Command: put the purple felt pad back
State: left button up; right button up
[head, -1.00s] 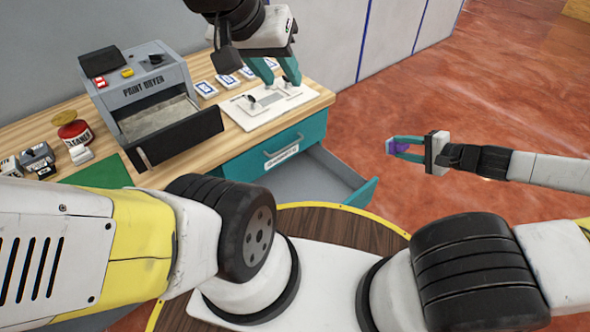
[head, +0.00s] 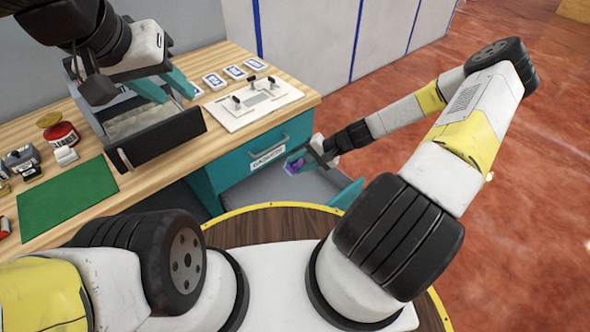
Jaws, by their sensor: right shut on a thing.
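The purple felt pad (head: 296,166) is between the teal fingers of my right gripper (head: 294,161), which is shut on it. The gripper partly hides the pad. I cannot tell how high above the drawer floor the pad is. My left gripper (head: 172,92) is open, its fingers apart and empty, above the bench near the paint dryer.
The paint dryer's open dark tray (head: 160,138) juts out at the bench front. A white plate with small levers (head: 255,100), several white cards (head: 235,73), a green mat (head: 65,198) and a red can (head: 62,135) are on the bench. The floor at right is clear.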

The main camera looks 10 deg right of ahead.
notch_tip(320, 180, down, 9)
jog(key=s+a+n+g+h, duration=0.2)
jog(key=n+g, duration=0.1)
jog(key=w+d+f+n+h, duration=0.5)
jog(key=w+f+n+h, duration=0.2)
jog(key=w+n, duration=0.2)
jog(key=f, duration=0.8)
jog(key=shift+s+a+f, duration=0.15)
jog(key=shift+a+f, duration=0.05)
jog(key=shift+f, duration=0.2)
jog(key=o, duration=1.2)
jog(key=shift+r, duration=0.1)
